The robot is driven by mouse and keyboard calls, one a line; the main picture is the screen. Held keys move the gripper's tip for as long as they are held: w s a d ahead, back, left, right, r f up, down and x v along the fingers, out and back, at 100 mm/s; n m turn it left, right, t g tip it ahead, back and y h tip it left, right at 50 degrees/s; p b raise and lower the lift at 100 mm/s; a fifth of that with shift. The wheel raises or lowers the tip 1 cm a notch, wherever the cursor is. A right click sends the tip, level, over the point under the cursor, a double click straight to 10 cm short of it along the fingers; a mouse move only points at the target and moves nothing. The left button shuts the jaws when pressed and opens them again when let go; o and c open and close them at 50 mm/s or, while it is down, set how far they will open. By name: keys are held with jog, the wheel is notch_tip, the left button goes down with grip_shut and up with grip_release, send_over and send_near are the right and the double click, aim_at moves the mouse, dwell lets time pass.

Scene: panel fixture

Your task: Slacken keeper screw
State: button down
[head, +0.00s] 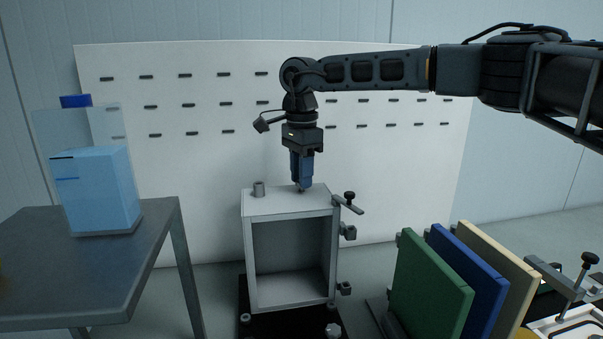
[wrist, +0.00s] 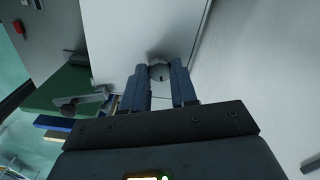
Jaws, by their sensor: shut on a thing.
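A pale grey open-fronted box fixture (head: 290,203) stands in the middle of the head view. My gripper (head: 301,186) points straight down at its top face, near the right side. In the wrist view my gripper (wrist: 160,80) has its two blue fingers on either side of a round grey screw head (wrist: 159,71) with a dark mark. It looks like the keeper screw, shut between the fingertips at the top face. In the head view the fingers mostly hide it. A flat bar with a black knob (head: 349,196) sticks out at the box's upper right corner.
Green (head: 432,285), blue (head: 468,267) and cream (head: 499,260) panels stand at the right. A table (head: 100,220) with a blue block (head: 100,190) is at the left. A slotted white board (head: 200,180) stands behind.

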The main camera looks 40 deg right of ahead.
dwell(0.4)
jog(key=c, duration=0.9)
grip_release()
jog(key=shift+r, duration=0.1)
jog(key=shift+r+b, duration=0.6)
jog(key=shift+r, duration=3.2)
